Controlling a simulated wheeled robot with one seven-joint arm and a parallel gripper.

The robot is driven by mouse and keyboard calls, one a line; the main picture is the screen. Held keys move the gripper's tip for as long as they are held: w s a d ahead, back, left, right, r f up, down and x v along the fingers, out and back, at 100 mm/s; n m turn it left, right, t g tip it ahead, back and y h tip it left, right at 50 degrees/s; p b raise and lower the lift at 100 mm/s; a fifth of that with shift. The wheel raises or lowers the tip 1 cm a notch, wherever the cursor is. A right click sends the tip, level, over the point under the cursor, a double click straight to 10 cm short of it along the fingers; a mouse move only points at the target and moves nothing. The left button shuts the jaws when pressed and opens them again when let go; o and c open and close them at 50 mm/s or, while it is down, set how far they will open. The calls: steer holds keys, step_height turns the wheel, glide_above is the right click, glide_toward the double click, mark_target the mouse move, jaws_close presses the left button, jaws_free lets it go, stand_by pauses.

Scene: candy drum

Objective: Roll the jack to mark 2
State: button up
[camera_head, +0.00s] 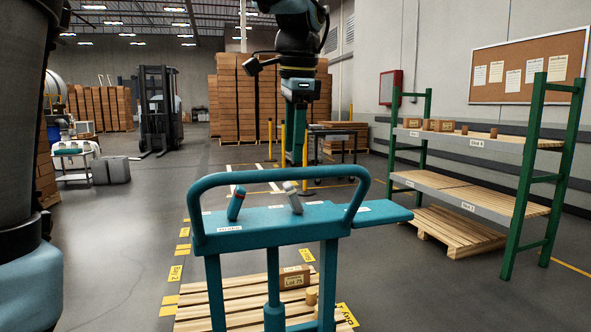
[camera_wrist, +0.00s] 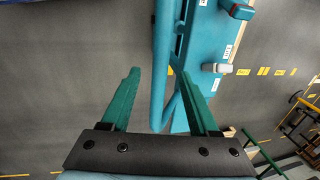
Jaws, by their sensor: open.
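The teal jack (camera_head: 270,226) stands in front of me, with a looped handle (camera_head: 275,175) at its top. A yellow floor label (camera_head: 175,273), seeming to end in 2, lies left of the jack.
A wooden pallet (camera_head: 195,307) with a carton (camera_head: 294,277) sits low behind the jack's posts. Green shelving (camera_head: 520,175) stands on the right, a forklift (camera_head: 158,110) and stacked cartons (camera_head: 240,100) at the back. Grey floor (camera_head: 120,240) on the left is clear.

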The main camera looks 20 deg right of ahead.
mark_target(291, 169)
steer(key=f, duration=0.2)
steer(key=w+f, duration=0.1)
steer(key=f, duration=0.1)
steer(key=shift+f, duration=0.35)
jaws_close()
stand_by(1.2)
